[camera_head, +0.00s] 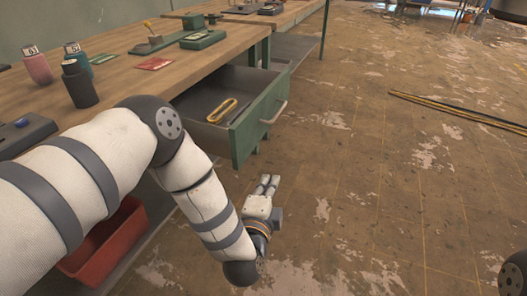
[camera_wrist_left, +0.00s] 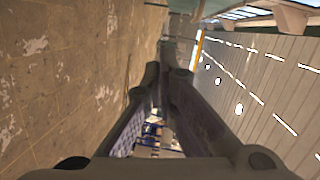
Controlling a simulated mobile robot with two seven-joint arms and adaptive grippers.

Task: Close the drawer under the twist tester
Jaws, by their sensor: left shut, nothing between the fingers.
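My right gripper is out of view.
The workbench top (camera_head: 125,73) holds several bottles, a red card (camera_head: 156,63) and small devices. A red bin (camera_head: 103,245) sits below the bench behind my left arm. The floor to the right is open, with a yellow-black strip (camera_head: 455,108) farther off.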

